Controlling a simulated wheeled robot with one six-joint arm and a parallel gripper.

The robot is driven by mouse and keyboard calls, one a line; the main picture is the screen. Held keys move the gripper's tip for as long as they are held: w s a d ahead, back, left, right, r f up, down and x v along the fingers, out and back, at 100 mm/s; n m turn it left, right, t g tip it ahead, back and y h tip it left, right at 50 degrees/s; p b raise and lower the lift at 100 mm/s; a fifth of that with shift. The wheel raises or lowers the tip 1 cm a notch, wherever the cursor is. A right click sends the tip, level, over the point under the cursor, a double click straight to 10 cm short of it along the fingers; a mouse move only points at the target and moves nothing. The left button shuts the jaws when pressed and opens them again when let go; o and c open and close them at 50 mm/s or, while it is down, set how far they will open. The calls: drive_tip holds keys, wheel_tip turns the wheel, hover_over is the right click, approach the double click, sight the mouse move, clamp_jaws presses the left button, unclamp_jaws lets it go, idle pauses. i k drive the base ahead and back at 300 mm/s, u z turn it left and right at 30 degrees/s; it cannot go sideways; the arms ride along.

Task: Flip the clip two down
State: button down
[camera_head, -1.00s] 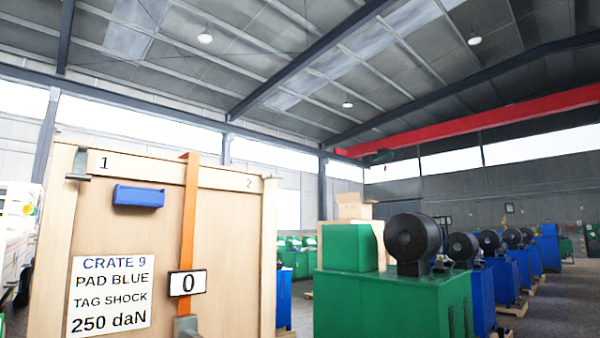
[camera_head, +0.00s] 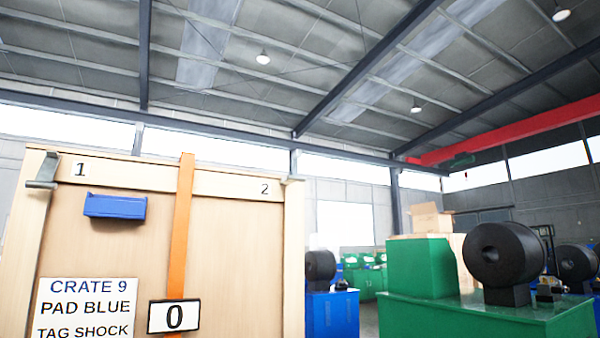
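A wooden crate (camera_head: 230,240) stands at the left, facing me. Its top board carries the numbers 1 and 2. A grey metal clip (camera_head: 43,171) sits at the crate's top left corner, beside number 1. At the top right corner, beside number 2, a small clip (camera_head: 292,179) shows only in part, and its position is too small to tell. An orange strap (camera_head: 181,225) runs down the front, with a sign reading 0 (camera_head: 174,316) over it. A blue block (camera_head: 115,206) is fixed below number 1. My gripper is not in view.
A white label (camera_head: 86,308) on the crate reads "CRATE 9, PAD BLUE, TAG SHOCK"; its lower part is cut off. A green machine (camera_head: 470,312) with a black drum (camera_head: 503,254) stands to the right. Blue machines stand behind. The floor in front is out of view.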

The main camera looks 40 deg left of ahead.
sight(290, 179)
drive_tip(key=u, duration=0.3)
drive_tip(key=i, duration=0.6)
drive_tip(key=u, duration=1.3)
drive_tip(key=i, duration=0.6)
drive_tip(key=u, duration=0.6)
